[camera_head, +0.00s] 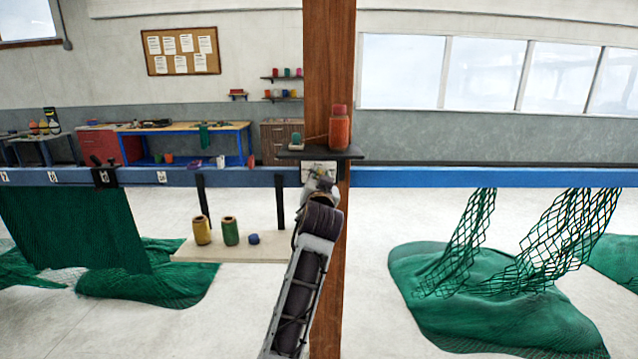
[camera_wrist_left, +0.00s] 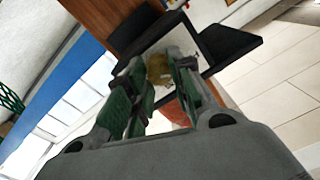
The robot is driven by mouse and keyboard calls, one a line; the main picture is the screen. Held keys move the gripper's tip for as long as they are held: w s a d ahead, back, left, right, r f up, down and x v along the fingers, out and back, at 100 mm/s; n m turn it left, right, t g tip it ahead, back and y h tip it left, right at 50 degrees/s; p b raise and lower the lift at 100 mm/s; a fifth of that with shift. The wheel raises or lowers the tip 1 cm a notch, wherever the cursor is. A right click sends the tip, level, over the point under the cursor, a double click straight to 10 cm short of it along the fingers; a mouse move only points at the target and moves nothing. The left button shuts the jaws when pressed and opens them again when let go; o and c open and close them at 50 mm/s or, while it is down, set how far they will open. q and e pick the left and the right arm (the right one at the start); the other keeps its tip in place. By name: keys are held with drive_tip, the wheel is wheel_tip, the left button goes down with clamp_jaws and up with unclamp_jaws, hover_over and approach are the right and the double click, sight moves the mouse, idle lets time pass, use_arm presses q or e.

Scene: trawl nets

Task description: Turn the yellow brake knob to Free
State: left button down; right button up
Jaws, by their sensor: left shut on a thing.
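The yellow brake knob (camera_wrist_left: 159,69) sits on a pale plate (camera_wrist_left: 177,42) in the left wrist view. My left gripper (camera_wrist_left: 161,82) has its two fingers on either side of the knob and is shut on it. In the head view, my left gripper (camera_head: 321,187) reaches up to the pale plate (camera_head: 318,167) on the wooden post, just under a small dark shelf (camera_head: 300,154). There the gripper and arm hide most of the knob. I cannot read any marks on the plate, so the knob's setting cannot be told. My right gripper is not in view.
An orange-red bottle-like spool (camera_head: 339,130) stands on the small shelf, close above my gripper. The wooden post (camera_head: 330,60) and blue rail (camera_head: 480,177) are close by. A pale lower shelf (camera_head: 190,250) holds several spools and a blue item. Green nets (camera_head: 480,300) lie at right.

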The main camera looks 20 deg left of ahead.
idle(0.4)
use_arm(q)
drive_tip(key=c, duration=1.2)
unclamp_jaws()
drive_tip(key=shift+r, duration=0.1)
wheel_tip(320, 180, up, 10)
drive_tip(key=shift+f, duration=0.2)
